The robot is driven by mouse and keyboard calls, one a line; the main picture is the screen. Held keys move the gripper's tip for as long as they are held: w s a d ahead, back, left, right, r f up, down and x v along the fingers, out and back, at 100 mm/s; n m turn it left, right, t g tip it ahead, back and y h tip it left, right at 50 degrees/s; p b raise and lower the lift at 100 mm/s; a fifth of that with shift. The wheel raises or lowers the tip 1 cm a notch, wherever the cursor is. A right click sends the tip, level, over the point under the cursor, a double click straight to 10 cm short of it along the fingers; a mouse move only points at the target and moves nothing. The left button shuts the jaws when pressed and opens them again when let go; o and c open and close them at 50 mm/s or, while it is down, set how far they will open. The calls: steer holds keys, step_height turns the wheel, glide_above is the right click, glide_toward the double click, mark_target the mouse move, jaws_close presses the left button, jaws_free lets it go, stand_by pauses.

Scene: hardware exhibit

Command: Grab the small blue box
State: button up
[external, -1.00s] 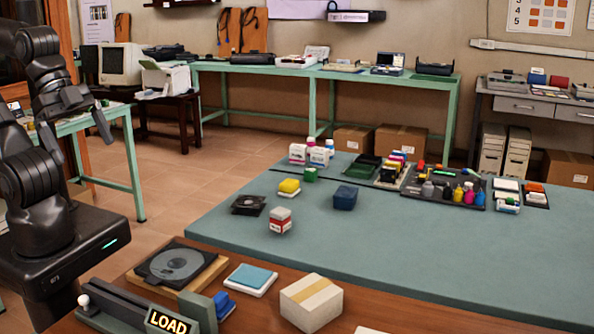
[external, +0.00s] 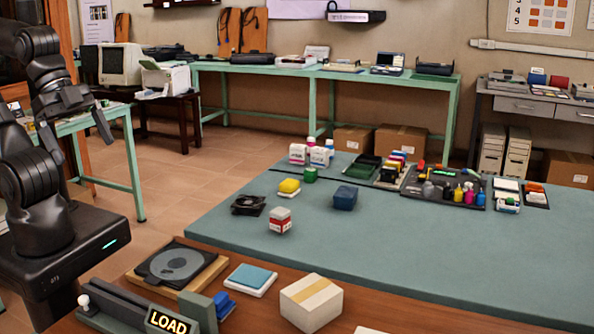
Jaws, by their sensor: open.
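A small dark blue box (external: 345,198) sits on the teal mat (external: 420,245), near the middle of the view. A green block (external: 310,175) and a yellow-topped block (external: 289,187) lie to its left. My gripper (external: 99,118) is at the far left, beside a side table and well away from the blue box. It is open, with nothing seen in it, and part of it is hard to make out against the dark arm.
A red and white box (external: 280,221) and a black fan-like part (external: 248,205) stand left of the blue box. Bottles and a dark tray (external: 440,190) are behind it to the right. A cardboard-coloured box (external: 311,302) is on the wooden front edge. The mat's right front is clear.

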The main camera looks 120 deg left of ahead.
steer(key=shift+c, duration=0.4)
steer(key=w+a+r+n, duration=0.2)
steer(key=w+a+n, duration=0.25)
steer(key=w, duration=0.25)
steer(key=w+a+r+n, duration=0.3)
steer(key=w+a+n, duration=0.1)
steer(key=w+n, duration=0.25)
steer(key=n+g, duration=0.1)
steer(key=n, duration=2.5)
glide_above(345, 191)
steer(key=s, duration=0.4)
step_height(345, 191, down, 24)
steer(key=x, duration=1)
steer(key=shift+w+f, duration=0.1)
steer(key=shift+w, duration=0.15)
